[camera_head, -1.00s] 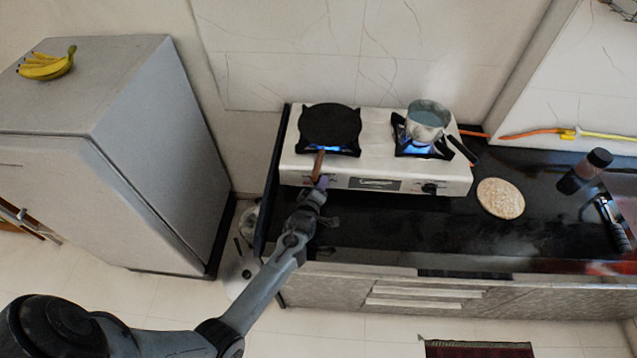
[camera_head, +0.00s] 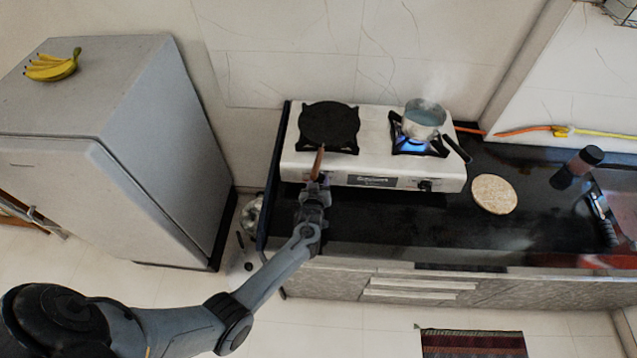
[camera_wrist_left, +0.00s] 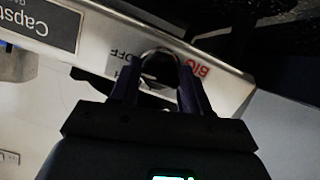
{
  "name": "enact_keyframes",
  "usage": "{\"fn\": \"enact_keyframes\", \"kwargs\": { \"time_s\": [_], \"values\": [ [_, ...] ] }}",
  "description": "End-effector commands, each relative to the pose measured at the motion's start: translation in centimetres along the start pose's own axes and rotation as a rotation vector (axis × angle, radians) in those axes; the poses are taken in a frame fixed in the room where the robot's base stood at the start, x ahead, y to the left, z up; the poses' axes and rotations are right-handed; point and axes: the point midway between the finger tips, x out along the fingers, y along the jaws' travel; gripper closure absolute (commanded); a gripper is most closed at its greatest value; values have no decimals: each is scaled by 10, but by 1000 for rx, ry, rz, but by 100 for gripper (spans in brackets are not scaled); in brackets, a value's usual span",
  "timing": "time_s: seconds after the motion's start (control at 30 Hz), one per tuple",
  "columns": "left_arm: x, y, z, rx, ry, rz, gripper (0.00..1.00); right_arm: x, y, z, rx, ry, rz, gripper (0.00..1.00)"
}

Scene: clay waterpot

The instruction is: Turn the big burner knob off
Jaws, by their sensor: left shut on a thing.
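The white two-burner stove (camera_head: 372,150) stands on the black counter. My left gripper (camera_head: 316,184) is at the left end of its front panel. In the left wrist view the big burner knob (camera_wrist_left: 160,68) is dark and round, and my left gripper (camera_wrist_left: 158,84) is shut on it, one finger on each side. "OFF" and "BIG" lettering shows beside it. The left burner, with a black flat pan (camera_head: 329,124) on it, shows no flame. My right gripper is not in view.
A steaming pot (camera_head: 424,117) sits on the lit right burner, its black handle pointing front right. The right knob (camera_head: 425,185) is free. A flatbread (camera_head: 494,194) lies on the counter, with a dark bottle (camera_head: 577,167) farther right. A fridge (camera_head: 125,150) stands at left.

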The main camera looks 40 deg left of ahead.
Motion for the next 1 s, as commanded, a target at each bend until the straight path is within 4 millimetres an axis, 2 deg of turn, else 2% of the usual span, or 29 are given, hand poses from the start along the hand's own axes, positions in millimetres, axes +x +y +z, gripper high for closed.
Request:
{"fn": "enact_keyframes", "kwargs": {
  "time_s": [0.63, 0.67, 0.8, 1.0],
  "values": [
    [0, 0, 0, 53, 0, -11, 84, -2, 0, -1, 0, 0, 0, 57],
    [0, 0, 0, 53, 0, -11, 51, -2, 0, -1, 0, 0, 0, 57],
    [0, 0, 0, 52, 0, -11, 29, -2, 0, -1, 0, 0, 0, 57],
    [0, 0, 0, 52, 0, -11, 28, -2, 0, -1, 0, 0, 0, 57]
  ]
}}
